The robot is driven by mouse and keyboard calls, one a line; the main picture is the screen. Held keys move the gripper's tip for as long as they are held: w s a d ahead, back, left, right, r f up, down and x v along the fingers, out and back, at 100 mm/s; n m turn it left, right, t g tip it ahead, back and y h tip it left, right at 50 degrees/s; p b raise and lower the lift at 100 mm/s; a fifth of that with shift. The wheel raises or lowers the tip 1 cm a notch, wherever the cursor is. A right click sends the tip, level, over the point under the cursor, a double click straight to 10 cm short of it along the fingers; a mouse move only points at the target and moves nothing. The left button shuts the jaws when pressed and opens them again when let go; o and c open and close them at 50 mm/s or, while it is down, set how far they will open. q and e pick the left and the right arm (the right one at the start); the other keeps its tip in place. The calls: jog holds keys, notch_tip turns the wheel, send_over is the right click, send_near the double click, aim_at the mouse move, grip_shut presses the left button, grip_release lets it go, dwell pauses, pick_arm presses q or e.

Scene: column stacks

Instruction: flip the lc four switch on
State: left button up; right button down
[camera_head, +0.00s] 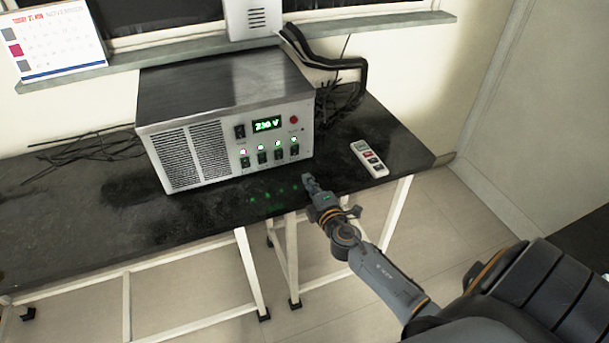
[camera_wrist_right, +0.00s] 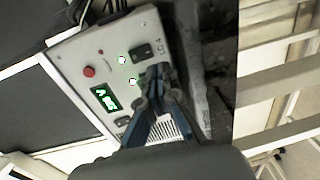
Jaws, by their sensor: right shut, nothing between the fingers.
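A grey metal power box (camera_head: 235,125) stands on the black table, its front panel bearing a row of small black switches with lights above them. The rightmost switch in the row (camera_head: 294,152), probably LC four, shows in the head view; its label is too small to read. In the right wrist view, a black switch (camera_wrist_right: 141,52) at the row's end is clear of the fingers. My right gripper (camera_head: 309,181) is shut and empty, just in front of and below the panel's right end. Its fingertips (camera_wrist_right: 160,76) partly hide the neighbouring switches. My left gripper is out of view.
The panel also has a green "230 V" display (camera_head: 267,124), a red button (camera_head: 294,119) and a separate black switch (camera_head: 239,131). A white remote (camera_head: 369,158) lies right of the box. Dark cables lie beside the box. The table front is clear.

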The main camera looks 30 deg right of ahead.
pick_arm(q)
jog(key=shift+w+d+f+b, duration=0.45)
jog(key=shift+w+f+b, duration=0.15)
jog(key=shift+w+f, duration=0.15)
pick_arm(e)
jog(key=v, duration=0.3)
jog(key=f+v, duration=0.1)
jog(key=v, duration=0.1)
jog(key=shift+s+a+r, duration=0.1)
jog(key=shift+s+a, duration=0.05)
jog(key=shift+s, duration=0.2)
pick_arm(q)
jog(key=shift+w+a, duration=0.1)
